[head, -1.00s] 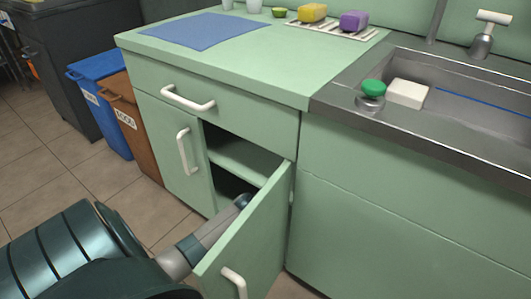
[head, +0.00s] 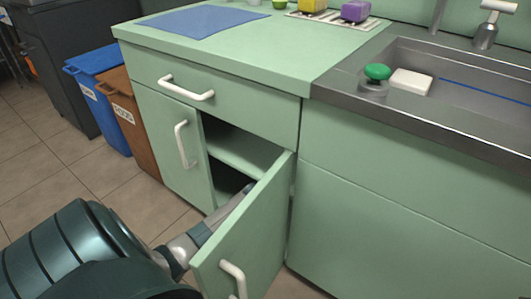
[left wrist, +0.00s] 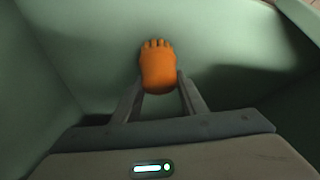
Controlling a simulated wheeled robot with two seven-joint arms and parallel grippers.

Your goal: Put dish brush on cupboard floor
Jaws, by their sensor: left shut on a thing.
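The orange dish brush (left wrist: 158,66) shows in the left wrist view, its bristle-like end pointing away from me. My left gripper (left wrist: 160,86) is shut on it, one finger at each side. Pale green cupboard panels surround it; I cannot tell whether the brush touches the surface behind it. In the head view my left arm reaches behind the open cupboard door (head: 245,235) into the lower opening, below the shelf (head: 238,155). My right gripper is not in view.
The open door stands close beside my left arm. A closed door with a white handle (head: 183,145) is to its left, under a closed drawer (head: 235,105). The sink (head: 450,95) is at the right. Blue (head: 100,85) and brown (head: 132,120) bins stand at the left.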

